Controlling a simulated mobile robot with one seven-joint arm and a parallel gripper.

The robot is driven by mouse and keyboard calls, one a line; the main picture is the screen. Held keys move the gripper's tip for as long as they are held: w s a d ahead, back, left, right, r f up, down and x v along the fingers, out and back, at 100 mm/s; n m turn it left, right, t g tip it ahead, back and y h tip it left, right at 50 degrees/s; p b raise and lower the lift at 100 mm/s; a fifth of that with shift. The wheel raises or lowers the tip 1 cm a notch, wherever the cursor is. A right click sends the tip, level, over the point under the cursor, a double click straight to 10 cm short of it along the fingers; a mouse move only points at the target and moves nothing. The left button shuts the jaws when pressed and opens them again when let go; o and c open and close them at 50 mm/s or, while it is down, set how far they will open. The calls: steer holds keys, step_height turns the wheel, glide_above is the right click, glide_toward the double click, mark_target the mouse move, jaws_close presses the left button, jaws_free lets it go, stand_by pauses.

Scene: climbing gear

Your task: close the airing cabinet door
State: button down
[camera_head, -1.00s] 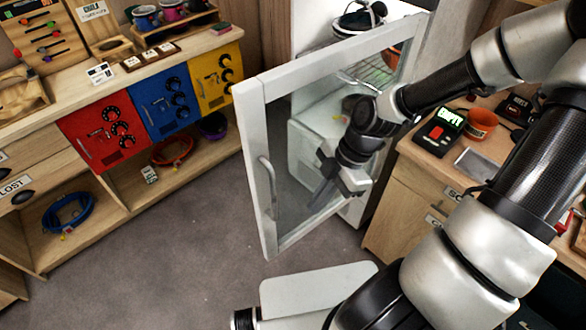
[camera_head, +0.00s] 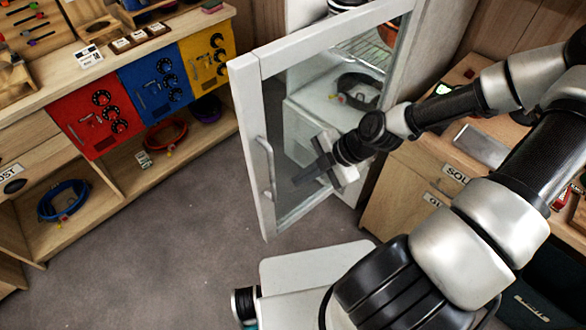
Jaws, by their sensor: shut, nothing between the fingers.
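The airing cabinet door (camera_head: 248,125) has a white frame, a glass pane and a bar handle (camera_head: 265,168) near its left edge. It stands open, swung out over the floor. The white cabinet (camera_head: 322,125) shows behind the door and through its glass, with a dark strap-like item on a white surface inside. My gripper (camera_head: 302,178) is shut and empty. It appears in front of the glass, to the right of the handle, with its fingers pointing left. I cannot tell whether it touches the door.
A wooden bench with red (camera_head: 98,118), blue and yellow panels stands at the left, with coiled ropes on its lower shelf. A wooden counter (camera_head: 400,190) with labelled drawers stands close on the right. The grey floor (camera_head: 165,235) left of the door is clear.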

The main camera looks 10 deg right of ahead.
mark_target(292, 167)
steer(key=shift+w+a+r, duration=0.1)
steer(key=shift+w+a, duration=0.4)
steer(key=shift+w, duration=0.35)
steer(key=shift+w+a, duration=0.45)
steer(key=shift+w, duration=0.4)
steer(key=shift+w, duration=0.1)
